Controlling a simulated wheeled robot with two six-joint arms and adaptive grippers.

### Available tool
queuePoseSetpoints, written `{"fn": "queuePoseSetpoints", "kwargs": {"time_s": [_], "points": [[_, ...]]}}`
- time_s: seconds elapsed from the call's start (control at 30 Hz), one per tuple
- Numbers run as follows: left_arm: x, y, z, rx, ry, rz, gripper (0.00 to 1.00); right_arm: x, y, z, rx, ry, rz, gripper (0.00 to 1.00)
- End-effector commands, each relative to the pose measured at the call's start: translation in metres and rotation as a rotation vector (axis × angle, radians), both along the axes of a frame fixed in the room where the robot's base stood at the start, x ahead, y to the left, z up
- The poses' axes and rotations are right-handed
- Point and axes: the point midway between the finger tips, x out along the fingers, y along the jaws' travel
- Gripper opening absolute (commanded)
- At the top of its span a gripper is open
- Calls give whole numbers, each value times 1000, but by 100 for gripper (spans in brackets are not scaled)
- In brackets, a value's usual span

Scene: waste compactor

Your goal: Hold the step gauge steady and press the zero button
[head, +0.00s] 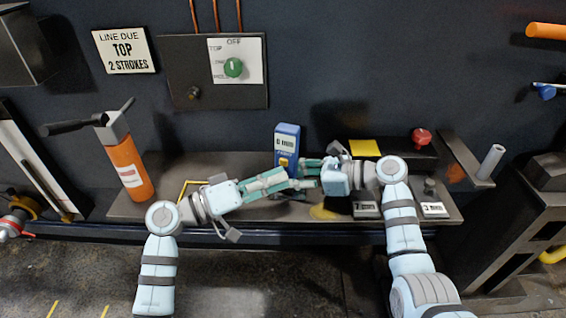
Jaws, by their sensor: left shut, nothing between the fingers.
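The step gauge (288,141) is an upright blue box with a white display on its front, standing on the shelf. The display shows a digit and "mm"; the digit is too small to be sure of. A small yellow patch, perhaps the zero button (283,162), sits below the display. My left gripper (308,184) is shut and empty, its tips just in front of the gauge's lower part. My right gripper (304,168) reaches in from the right with its fingertips beside the gauge's lower right side. Whether it grips the gauge cannot be told. The gauge's base is partly hidden.
The shelf (130,210) also holds an orange cylinder (128,166) at left, grey blocks with mm labels (434,209) at right, a yellow square (364,148) and a red knob (421,137). A panel with a green dial (233,67) is on the wall above.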

Motion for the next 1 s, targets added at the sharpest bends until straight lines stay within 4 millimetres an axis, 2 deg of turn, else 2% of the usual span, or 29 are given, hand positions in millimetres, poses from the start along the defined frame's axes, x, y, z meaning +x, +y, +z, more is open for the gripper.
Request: {"fn": "queuePoseSetpoints", "kwargs": {"time_s": [0.27, 0.7, 1.0], "points": [[-2, 1, 0, 0, 0, 0, 0, 0, 0, -1, -1, 1, 1, 15], [-42, 14, 2, 1, -1, 1, 0, 0, 0, 0, -1, 1, 1, 15], [-47, 16, 3, 0, 0, 0, 0, 0, 0, -1, -1, 1, 1, 15]]}}
